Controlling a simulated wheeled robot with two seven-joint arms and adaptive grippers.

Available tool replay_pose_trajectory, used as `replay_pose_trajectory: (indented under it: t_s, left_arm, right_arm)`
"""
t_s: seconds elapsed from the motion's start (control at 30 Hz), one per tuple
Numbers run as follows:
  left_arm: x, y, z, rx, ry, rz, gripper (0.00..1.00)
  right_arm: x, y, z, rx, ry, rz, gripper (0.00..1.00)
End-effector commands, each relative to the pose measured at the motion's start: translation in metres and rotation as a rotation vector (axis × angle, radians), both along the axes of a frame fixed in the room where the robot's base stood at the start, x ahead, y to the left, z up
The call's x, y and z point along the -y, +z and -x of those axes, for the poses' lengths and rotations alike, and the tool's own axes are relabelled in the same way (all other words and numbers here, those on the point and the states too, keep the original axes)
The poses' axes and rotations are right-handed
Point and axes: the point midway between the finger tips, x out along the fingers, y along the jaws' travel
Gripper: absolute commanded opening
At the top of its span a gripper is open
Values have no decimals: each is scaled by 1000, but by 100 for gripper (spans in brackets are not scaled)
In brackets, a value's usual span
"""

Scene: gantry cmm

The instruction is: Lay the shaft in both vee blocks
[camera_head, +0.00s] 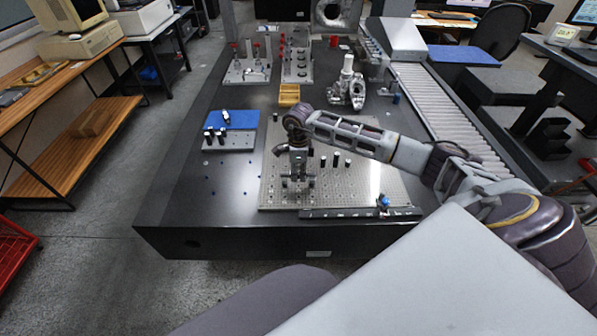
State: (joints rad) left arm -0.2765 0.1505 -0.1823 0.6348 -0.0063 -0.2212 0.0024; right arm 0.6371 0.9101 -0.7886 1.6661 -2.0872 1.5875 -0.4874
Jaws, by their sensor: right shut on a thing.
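My right gripper (298,183) points down over the front left part of a perforated metal plate (375,185) on the dark table. It is shut on a small grey piece at its fingertips, which looks like the shaft lying crosswise. The fingers cover most of it, so its outline is hard to make out. The vee blocks are not clearly distinguishable; small parts low at the fingertips may be them. I cannot tell whether the shaft touches them. My left gripper is not in view.
A blue mat (240,119), a yellow tray (289,94) and a metal fixture (346,90) stand farther back.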

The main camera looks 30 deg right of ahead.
Motion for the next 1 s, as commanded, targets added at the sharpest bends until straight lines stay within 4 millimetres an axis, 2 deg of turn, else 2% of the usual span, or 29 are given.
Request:
replay_pose_trajectory:
  t_s: [1.0]
  left_arm:
    - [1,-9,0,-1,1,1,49]
  right_arm:
    - [0,-11,-1,2,0,0,0]
